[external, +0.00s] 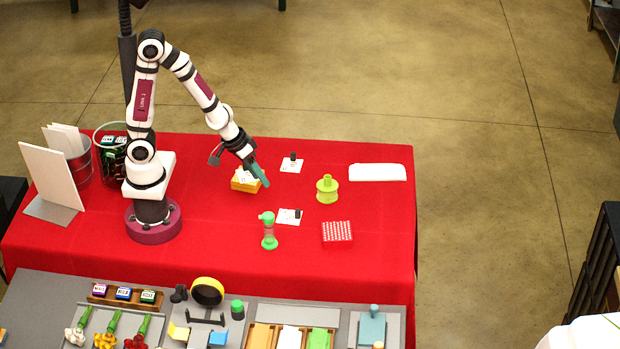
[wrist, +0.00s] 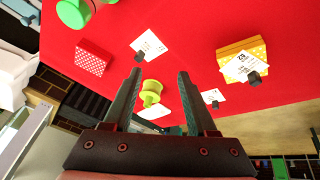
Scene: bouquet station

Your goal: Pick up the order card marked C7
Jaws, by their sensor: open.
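Three white order cards show. One card (external: 284,216) lies on the red cloth by the hourglass, with a small black clip or block on it; the wrist view shows a card (wrist: 155,45) beyond my fingertips. Another card (external: 290,168) lies farther back, also with a black piece; it looks like the small card (wrist: 209,94) in the wrist view. A third card (wrist: 239,66) rests on a yellow block (external: 244,186). I cannot read for sure which is marked C7. My gripper (external: 262,176) is open and empty, above the table beside the yellow block.
A white board (external: 52,178) stands at the left. A grey counter (external: 30,300) holds flowers at the front.

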